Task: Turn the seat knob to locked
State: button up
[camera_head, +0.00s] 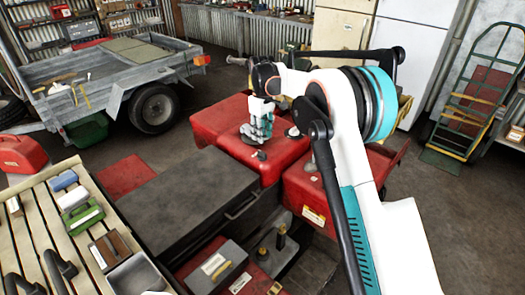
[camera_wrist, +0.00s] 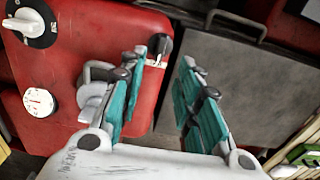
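My gripper (camera_wrist: 163,58) is open and empty, with teal-padded fingers pointing at a red quad body (camera_wrist: 70,75). A small black knob (camera_wrist: 160,44) with a pale label at its base sits near the body's edge, just beyond the gap between the fingertips. A white knob on a black dial (camera_wrist: 30,24) and a round white dial (camera_wrist: 39,102) lie to the left. No readable text shows which is the seat knob. In the head view my gripper (camera_head: 258,138) hangs over the red top (camera_head: 222,115), with the black knob (camera_head: 259,155) just below it.
A flat dark grey panel (camera_head: 180,195) adjoins the red body; it also shows in the wrist view (camera_wrist: 245,85). A slatted bench (camera_head: 40,240) with boxes and tools stands at the left. A trailer (camera_head: 115,75) and a hand truck (camera_head: 475,95) stand farther back.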

aim_at(262, 152)
notch_tip(262, 152, down, 8)
jog(key=shift+f+b, duration=0.1)
jog(key=shift+b, duration=0.65)
grip_shut()
